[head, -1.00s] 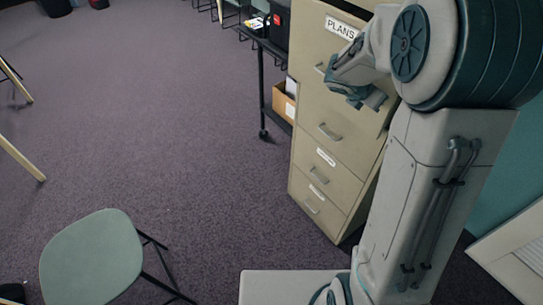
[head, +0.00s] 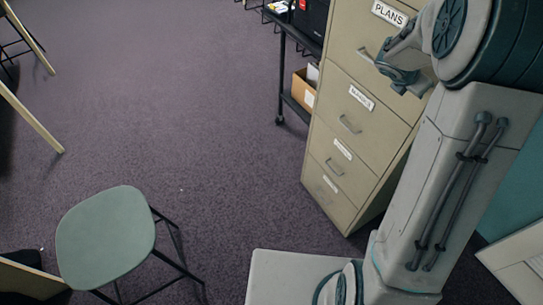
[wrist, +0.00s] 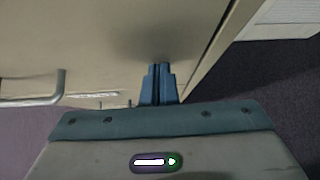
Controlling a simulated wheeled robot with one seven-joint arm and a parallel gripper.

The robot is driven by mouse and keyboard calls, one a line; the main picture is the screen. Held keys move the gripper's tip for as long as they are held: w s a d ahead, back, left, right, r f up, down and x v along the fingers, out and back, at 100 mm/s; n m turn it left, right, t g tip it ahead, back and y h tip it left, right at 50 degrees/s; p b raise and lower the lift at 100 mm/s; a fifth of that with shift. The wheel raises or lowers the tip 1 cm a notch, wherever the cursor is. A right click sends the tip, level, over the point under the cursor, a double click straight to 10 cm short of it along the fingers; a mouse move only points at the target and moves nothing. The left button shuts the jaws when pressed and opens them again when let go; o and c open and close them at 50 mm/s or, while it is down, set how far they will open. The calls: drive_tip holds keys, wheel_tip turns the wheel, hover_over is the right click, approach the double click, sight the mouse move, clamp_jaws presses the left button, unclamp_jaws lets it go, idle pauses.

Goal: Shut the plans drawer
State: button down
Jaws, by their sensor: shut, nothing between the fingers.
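The plans drawer (head: 345,48) is the top drawer of a beige filing cabinet, with a white PLANS label (head: 389,13). Its front looks flush or nearly flush with the drawers below; its top edge is out of the head view. My gripper (head: 405,88) is shut and empty at the right part of this front, right of the drawer's handle (head: 366,56). In the wrist view my shut fingertips (wrist: 160,68) point at the beige front (wrist: 85,35), touching or very close. A metal handle (wrist: 60,90) lies to their left.
Several labelled drawers (head: 345,145) below look closed. A black cart (head: 281,75) with a cardboard box (head: 303,90) stands left of the cabinet. A green chair (head: 105,235) stands at lower left. The carpet (head: 200,110) between is clear.

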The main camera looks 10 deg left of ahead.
drive_tip(key=shift+d+r, duration=0.2)
drive_tip(key=shift+d, duration=0.05)
drive_tip(key=s+a+f+b+v, duration=0.1)
drive_tip(key=a+f+v, duration=0.1)
drive_tip(key=v, duration=1.1)
drive_tip(key=s+a+f+m+g+y, duration=0.1)
drive_tip(key=s+a+m+y, duration=0.2)
drive_tip(key=s+m, duration=0.8)
drive_tip(key=s+a+f+m+g+y, duration=0.1)
drive_tip(key=s+a+m+y, duration=0.2)
drive_tip(key=s+m, duration=0.9)
drive_tip(key=m+y, duration=0.1)
drive_tip(key=m, duration=0.1)
drive_tip(key=shift+a+f+m, duration=0.3)
drive_tip(key=shift+a, duration=0.05)
drive_tip(key=shift+s, duration=0.15)
